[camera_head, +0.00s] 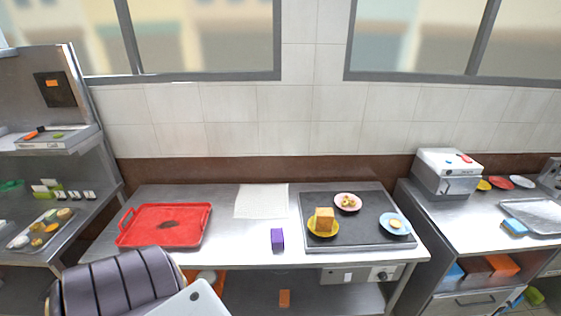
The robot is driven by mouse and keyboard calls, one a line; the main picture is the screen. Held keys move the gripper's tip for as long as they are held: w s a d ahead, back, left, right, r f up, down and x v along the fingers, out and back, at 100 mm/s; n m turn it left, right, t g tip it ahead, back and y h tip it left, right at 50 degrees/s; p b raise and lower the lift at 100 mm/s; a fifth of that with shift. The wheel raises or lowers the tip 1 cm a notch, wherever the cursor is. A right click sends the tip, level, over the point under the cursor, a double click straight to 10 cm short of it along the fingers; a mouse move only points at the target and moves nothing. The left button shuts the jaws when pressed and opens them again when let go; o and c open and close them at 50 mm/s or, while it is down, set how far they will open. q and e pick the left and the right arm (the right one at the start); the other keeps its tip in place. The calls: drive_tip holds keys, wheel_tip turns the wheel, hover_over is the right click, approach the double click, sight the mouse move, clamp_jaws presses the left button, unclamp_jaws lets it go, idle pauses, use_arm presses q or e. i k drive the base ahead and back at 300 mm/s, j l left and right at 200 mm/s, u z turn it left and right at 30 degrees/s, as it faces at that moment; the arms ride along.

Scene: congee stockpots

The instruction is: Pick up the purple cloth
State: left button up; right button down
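The purple cloth (277,239) shows as a small, compact, block-like purple piece. It rests near the front edge of the metal table (240,240), between the red tray and the dark griddle. Nothing touches it and it is fully in view. Neither of my grippers shows in the head view.
A red tray (142,231) stands at the table's left. A white sheet (261,201) lies behind the cloth. The dark griddle (376,240) at right bears a yellow plate (316,232) with a tan block, a pink plate (347,208) and a blue plate (404,229).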

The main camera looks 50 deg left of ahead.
sight(277, 237)
drive_tip(key=u, duration=1.55)
